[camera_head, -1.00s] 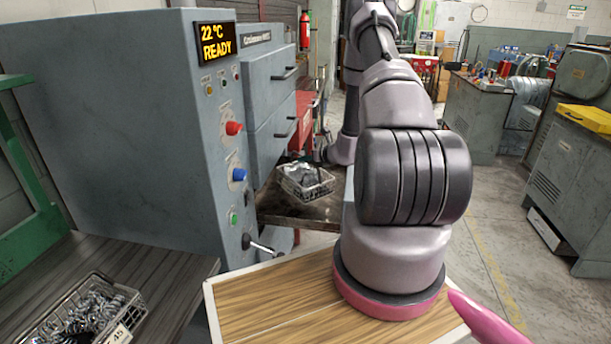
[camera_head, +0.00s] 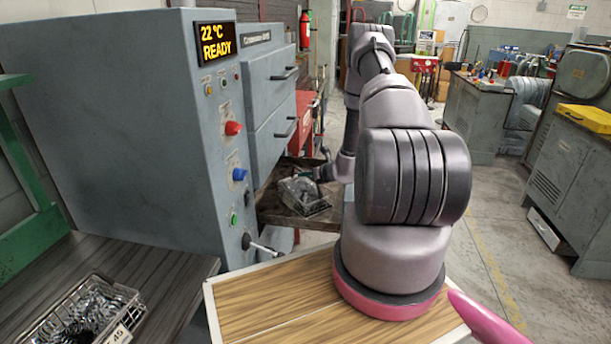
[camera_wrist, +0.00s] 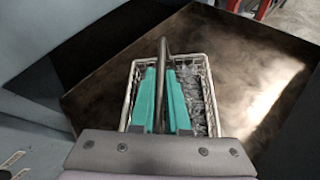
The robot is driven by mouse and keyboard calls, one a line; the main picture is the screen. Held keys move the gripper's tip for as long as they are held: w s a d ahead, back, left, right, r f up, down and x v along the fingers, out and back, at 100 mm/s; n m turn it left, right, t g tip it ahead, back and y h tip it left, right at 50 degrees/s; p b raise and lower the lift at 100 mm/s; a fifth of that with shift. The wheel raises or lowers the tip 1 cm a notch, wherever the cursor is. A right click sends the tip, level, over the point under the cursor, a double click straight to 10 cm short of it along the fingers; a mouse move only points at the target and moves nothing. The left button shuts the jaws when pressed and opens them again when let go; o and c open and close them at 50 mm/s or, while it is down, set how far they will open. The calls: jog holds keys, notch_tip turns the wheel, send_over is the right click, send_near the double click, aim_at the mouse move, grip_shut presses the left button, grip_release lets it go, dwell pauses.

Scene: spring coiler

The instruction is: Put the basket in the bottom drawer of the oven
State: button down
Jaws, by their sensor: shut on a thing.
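The wire basket (camera_head: 304,196) is by the front of the oven, over the dark table, with grey coiled parts inside. In the wrist view the basket (camera_wrist: 208,85) lies below my gripper (camera_wrist: 162,75). The teal fingers are shut on its dark bar handle. Whether the basket touches the table is hard to tell. The oven (camera_head: 130,130) is a grey cabinet with a lit "22 °C READY" display. Its bottom drawer (camera_head: 270,142) and top drawer (camera_head: 268,80) look shut, each with a dark bar handle.
The dark table (camera_head: 270,208) lies in front of the oven; its bare top (camera_wrist: 245,75) is clear right of the basket. A second wire basket (camera_head: 85,310) with coils and a label sits on the left bench (camera_head: 165,285). Grey cabinets (camera_head: 570,170) stand at right across open floor.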

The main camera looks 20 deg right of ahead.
jog(key=c, duration=0.9)
grip_release()
